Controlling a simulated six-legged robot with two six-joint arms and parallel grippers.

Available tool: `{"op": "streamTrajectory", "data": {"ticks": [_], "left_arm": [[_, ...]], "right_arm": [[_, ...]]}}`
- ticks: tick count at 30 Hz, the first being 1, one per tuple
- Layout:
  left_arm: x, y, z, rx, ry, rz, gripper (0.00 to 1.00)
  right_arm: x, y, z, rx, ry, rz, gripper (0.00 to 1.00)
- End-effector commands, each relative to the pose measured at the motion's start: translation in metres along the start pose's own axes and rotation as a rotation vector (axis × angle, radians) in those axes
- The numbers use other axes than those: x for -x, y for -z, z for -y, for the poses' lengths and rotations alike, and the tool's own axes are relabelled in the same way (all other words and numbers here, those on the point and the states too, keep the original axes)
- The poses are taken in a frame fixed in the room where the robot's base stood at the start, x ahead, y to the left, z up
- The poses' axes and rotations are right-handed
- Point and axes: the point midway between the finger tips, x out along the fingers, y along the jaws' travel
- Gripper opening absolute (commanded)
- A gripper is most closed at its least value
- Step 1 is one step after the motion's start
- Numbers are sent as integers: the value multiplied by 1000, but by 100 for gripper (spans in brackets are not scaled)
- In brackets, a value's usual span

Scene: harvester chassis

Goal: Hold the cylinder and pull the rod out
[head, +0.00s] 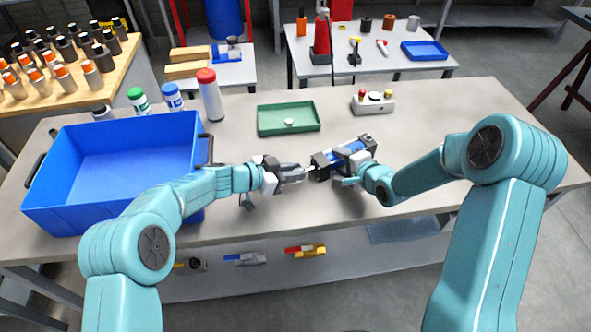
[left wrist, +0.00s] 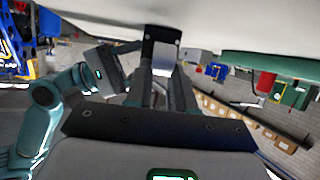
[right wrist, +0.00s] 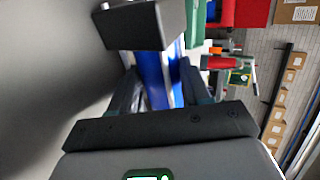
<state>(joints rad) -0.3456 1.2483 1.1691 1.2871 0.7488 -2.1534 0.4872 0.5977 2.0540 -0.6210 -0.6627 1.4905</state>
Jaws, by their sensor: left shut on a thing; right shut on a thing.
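The cylinder (head: 353,147) has a blue barrel and dark end blocks, and lies above the middle of the workbench. My right gripper (head: 347,180) is shut on its barrel. In the right wrist view the blue barrel (right wrist: 154,85) passes between the fingers, with a dark end block (right wrist: 146,24) beyond. My left gripper (head: 302,173) is at the cylinder's left end, shut on the short, bright rod (head: 311,170). The fingers hide most of the rod. In the left wrist view the dark end block (left wrist: 160,42) is just beyond my left fingertips.
A blue bin (head: 60,205) stands on the bench at left. Behind are several bottles (head: 210,98), a green tray (head: 288,130) and a button box (head: 373,105). The right part of the bench top (head: 460,115) is clear.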

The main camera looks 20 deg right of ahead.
Motion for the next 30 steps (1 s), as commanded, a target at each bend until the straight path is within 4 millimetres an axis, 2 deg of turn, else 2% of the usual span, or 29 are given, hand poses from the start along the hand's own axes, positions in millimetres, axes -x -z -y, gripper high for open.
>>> {"op": "streamTrajectory", "data": {"ticks": [30], "left_arm": [[14, -4, 0, 0, 0, -2, 0]], "right_arm": [[0, 2, 2, -1, 5, -5, 0]]}}
